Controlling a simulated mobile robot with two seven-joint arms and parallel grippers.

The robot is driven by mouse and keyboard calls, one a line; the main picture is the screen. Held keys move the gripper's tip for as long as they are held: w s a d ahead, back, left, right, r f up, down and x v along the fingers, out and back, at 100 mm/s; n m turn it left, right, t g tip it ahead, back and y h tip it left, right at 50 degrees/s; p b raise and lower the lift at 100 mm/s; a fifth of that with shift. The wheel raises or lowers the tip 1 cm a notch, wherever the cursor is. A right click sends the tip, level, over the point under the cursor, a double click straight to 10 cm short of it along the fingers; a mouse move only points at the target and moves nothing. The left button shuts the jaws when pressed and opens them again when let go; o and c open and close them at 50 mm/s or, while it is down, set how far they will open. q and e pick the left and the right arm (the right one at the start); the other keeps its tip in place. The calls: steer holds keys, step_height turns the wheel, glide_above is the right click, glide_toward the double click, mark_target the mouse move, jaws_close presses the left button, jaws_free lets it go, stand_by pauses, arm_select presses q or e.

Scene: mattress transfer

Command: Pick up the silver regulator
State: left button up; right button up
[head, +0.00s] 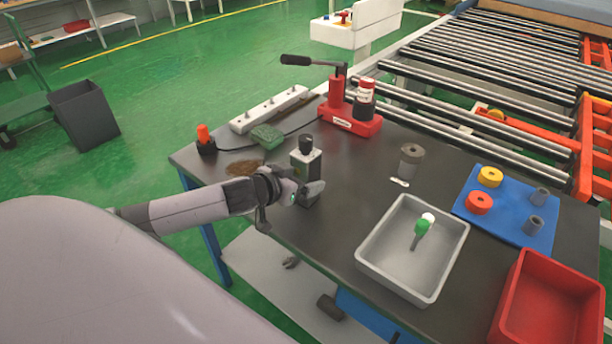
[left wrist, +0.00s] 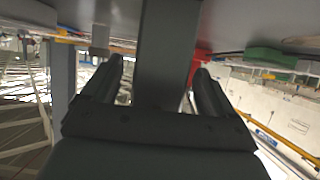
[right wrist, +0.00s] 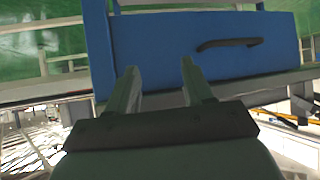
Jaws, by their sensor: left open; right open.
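The silver regulator (head: 307,163) is a small upright silver-grey block with a black knob on top. It stands on the dark workbench, left of the middle in the head view. My left gripper (head: 307,191) is at its near side and hides its lower part. In the left wrist view, a dark grey upright body (left wrist: 168,50), apparently the regulator, stands between the two spread fingers. The fingers look apart from it on both sides. My right gripper (right wrist: 158,75) is open and empty, facing a blue drawer front (right wrist: 225,45) with a black handle.
On the workbench (head: 345,165) are a red press (head: 352,120), a white power strip (head: 268,108), a green sponge (head: 267,137) and a grey cylinder (head: 411,160). A grey tray (head: 372,247), a blue mat (head: 505,225) and a red bin (head: 525,315) fill the right side.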

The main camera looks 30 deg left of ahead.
arm_select(q)
steer(key=shift+x, duration=1.15)
jaws_close()
steer(key=shift+w+r, duration=0.1)
steer(key=shift+r, duration=0.1)
steer(key=shift+r, duration=0.1)
